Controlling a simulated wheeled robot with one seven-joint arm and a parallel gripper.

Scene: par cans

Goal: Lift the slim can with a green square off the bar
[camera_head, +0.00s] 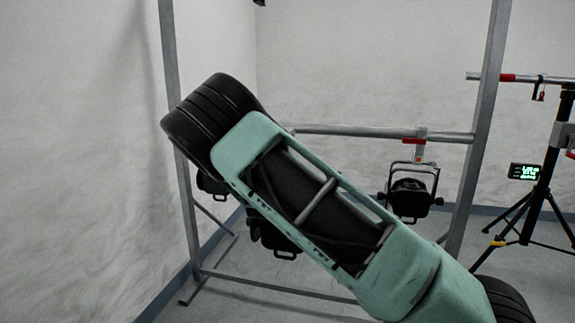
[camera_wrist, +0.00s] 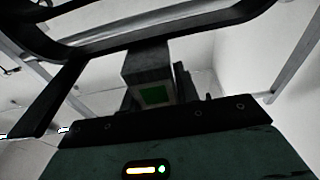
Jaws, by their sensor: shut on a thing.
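The green square (camera_wrist: 155,95) shows in the wrist view on a grey block, the upper fitting of the slim can (camera_wrist: 145,62). A black frame bends around this block, above and to the left. My gripper (camera_wrist: 158,80) is shut on the can at this block, close in front of the camera. The can's body is not clear in this view. In the head view my arm covers the middle, and my fingers and the grip are hidden behind it. I cannot tell whether the can is on the bar (camera_head: 365,131) or clear of it.
A black can with a red and white clamp (camera_head: 410,195) hangs from the bar, right of my arm. Two dark cans (camera_head: 275,238) (camera_head: 210,184) show partly behind my arm. Grey uprights (camera_head: 480,120) flank the bar. A black tripod with a lit display (camera_head: 524,172) stands far right.

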